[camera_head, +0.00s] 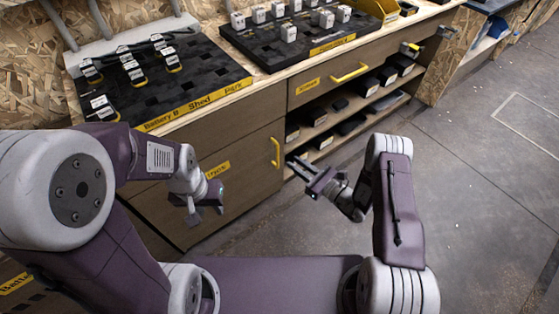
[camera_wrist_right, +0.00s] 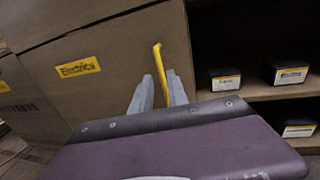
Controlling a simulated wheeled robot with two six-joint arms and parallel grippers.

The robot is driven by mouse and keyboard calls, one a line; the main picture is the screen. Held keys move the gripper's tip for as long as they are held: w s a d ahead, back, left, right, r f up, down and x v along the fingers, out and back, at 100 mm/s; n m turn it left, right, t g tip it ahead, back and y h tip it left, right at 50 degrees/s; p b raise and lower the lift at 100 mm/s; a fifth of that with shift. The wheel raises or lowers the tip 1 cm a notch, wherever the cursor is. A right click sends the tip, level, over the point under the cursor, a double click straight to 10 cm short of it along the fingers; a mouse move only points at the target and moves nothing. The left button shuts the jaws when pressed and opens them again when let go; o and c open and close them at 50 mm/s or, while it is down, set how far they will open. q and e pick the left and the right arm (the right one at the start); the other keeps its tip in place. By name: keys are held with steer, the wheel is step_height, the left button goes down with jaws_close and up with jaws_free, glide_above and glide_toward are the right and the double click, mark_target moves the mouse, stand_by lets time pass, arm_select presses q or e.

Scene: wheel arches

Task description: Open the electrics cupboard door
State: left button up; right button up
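The electrics cupboard door (camera_head: 240,190) is a brown wooden panel below the worktop and looks closed. Its upright yellow handle (camera_head: 276,152) is near its right edge. In the right wrist view, the door (camera_wrist_right: 110,85) carries a yellow "Electrics" label (camera_wrist_right: 78,67). My right gripper (camera_head: 302,168) is open and empty, to the right of the handle and apart from it in the head view. In the right wrist view, the handle (camera_wrist_right: 159,62) shows beyond and between its fingertips (camera_wrist_right: 161,88). My left gripper (camera_head: 207,208) is open and empty in front of the door's left part, partly hiding the label.
Open shelves (camera_head: 345,110) with dark boxes are right of the door, under a drawer with a yellow handle (camera_head: 349,73). Black trays of batteries (camera_head: 160,80) stand on the worktop. The grey floor (camera_head: 480,190) at the right is clear.

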mark_target(278, 152)
steer(key=shift+r, duration=0.1)
steer(key=b+x, duration=0.4)
steer(key=x, duration=0.4)
steer(key=shift+w+a, duration=0.1)
steer(key=shift+a, duration=0.05)
steer(key=shift+w+a, duration=0.25)
steer(key=shift+r, duration=0.1)
jaws_close()
stand_by(0.8)
